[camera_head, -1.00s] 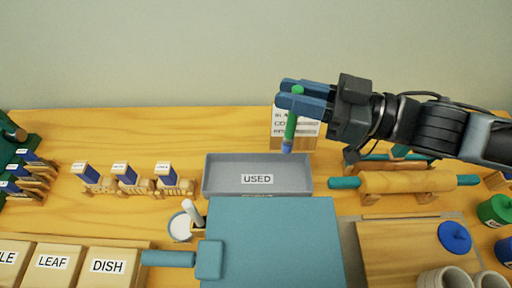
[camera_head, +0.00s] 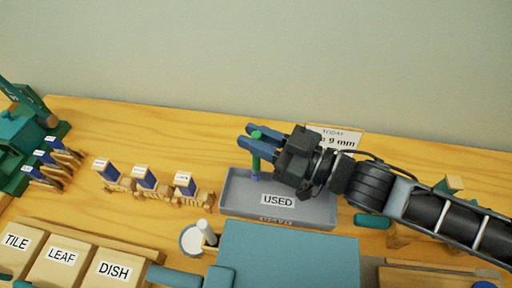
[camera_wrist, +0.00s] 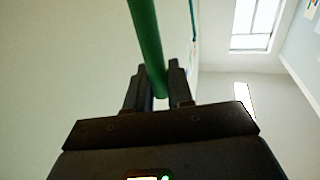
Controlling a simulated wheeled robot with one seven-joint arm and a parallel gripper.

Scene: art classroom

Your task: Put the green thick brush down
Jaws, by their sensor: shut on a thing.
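The green thick brush (camera_head: 256,149) is upright in my gripper (camera_head: 254,137), which is shut on it near its upper end. In the head view the brush hangs over the left part of the grey tray marked USED (camera_head: 324,208). Its lower end is near the tray's inside, and I cannot tell whether it touches the floor of the tray. The wrist view shows the green handle (camera_wrist: 147,40) between the two fingers (camera_wrist: 158,88).
A teal mat (camera_head: 290,255) lies in front of the tray. A small white cup (camera_head: 191,240) stands left of the mat. Several small wooden stands with blue labelled pieces (camera_head: 146,178) are left of the tray. A sign (camera_head: 338,137) stands behind it.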

